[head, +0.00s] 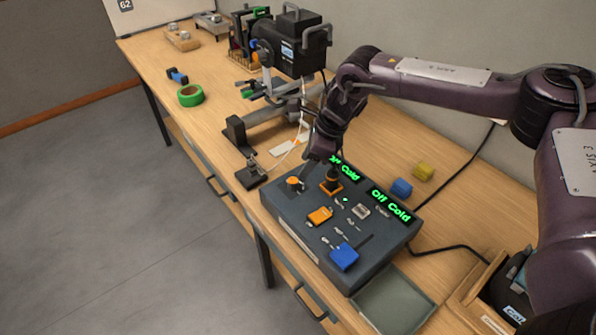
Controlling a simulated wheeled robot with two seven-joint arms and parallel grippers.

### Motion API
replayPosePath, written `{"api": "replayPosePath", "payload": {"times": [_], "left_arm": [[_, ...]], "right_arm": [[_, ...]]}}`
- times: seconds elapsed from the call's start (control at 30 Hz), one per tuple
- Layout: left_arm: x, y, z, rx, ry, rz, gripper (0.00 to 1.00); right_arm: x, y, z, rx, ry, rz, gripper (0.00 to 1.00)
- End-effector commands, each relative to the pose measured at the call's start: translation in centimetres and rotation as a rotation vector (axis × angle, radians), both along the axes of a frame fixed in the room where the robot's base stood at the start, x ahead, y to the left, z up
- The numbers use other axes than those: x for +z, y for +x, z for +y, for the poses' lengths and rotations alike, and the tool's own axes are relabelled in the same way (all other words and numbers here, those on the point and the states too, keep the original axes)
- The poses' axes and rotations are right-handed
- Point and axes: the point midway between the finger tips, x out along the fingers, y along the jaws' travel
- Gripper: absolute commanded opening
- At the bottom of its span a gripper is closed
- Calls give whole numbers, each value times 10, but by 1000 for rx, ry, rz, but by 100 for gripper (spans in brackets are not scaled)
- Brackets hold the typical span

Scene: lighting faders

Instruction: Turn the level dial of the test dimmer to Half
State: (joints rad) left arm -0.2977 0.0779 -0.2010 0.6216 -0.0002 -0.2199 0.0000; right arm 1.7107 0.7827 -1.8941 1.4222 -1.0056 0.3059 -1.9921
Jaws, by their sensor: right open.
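The dark grey control box (290,226) lies on the wooden bench, with two green-lit displays on its back part. An orange round knob (294,183) sits at the box's left corner. A dark knob on an orange base (331,184) is just right of it. Which one is the level dial I cannot tell. My right gripper (325,158) is open and points down just above the dark knob; its fingertips are partly unclear. My left gripper is not in view.
An orange cap (319,216), a grey cap (361,210) and a blue cap (343,257) stand on the box. A blue block (401,188) and a yellow block (424,172) lie behind it. A black lamp (290,45) on a stand and green tape (190,95) are farther left.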

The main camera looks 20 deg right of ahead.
Motion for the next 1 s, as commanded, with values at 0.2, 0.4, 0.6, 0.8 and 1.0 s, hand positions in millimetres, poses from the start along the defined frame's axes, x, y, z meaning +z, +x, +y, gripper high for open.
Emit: {"api": "replayPosePath", "payload": {"times": [0.2, 0.4, 0.6, 0.8, 1.0], "left_arm": [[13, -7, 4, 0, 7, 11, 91], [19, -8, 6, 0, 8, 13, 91], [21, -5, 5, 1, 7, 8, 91], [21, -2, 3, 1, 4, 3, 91], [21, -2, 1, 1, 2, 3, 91]], "right_arm": [[-31, 5, 14, 0, 0, 5, 48], [-56, 10, 22, -2, 0, 3, 48], [-65, 11, 25, -3, 1, 1, 48], [-65, 11, 25, -3, 2, 0, 46], [-64, 12, 25, -4, 2, 0, 20]]}}
